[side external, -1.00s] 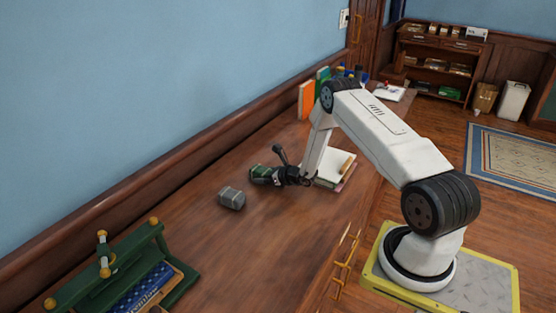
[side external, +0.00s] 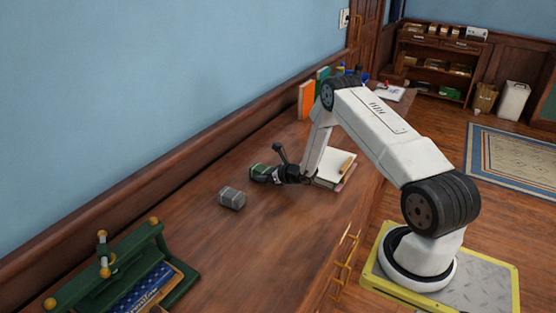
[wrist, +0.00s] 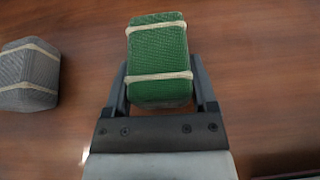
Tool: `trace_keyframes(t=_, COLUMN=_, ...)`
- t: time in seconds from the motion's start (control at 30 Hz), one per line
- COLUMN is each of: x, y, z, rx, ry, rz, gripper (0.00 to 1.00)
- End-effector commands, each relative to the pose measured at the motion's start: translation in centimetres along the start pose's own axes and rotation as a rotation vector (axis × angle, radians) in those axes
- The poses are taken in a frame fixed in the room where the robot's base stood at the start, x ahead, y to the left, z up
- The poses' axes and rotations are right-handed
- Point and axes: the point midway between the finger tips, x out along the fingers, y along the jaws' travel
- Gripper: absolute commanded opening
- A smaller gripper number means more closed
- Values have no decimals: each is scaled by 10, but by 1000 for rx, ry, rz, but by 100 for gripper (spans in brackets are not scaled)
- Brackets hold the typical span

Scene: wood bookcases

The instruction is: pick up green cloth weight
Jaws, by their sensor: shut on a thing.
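The green cloth weight (wrist: 160,55) is a small block with pale bands around it, at the top middle of the wrist view. My gripper (wrist: 160,92) has one finger on each side of it and is shut on it. In the side external view the green cloth weight (side external: 259,172) shows at the end of my gripper (side external: 273,175), low at the brown wooden top. I cannot tell whether it touches the wood.
A grey banded weight (side external: 231,198) lies on the wooden top (side external: 230,245), to the left; it also shows in the wrist view (wrist: 28,75). A notebook (side external: 334,166) lies beside my arm. A green press (side external: 110,265) stands at lower left. Upright books (side external: 306,100) stand behind.

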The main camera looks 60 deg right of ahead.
Motion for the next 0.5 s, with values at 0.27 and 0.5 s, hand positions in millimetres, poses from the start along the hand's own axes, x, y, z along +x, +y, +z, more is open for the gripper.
trace_keyframes(t=0.27, x=-9, y=-1, z=26, rx=-4, ry=-7, rz=-1, gripper=0)
trace_keyframes(t=0.5, x=-36, y=7, z=41, rx=-2, ry=-6, rz=-2, gripper=0)
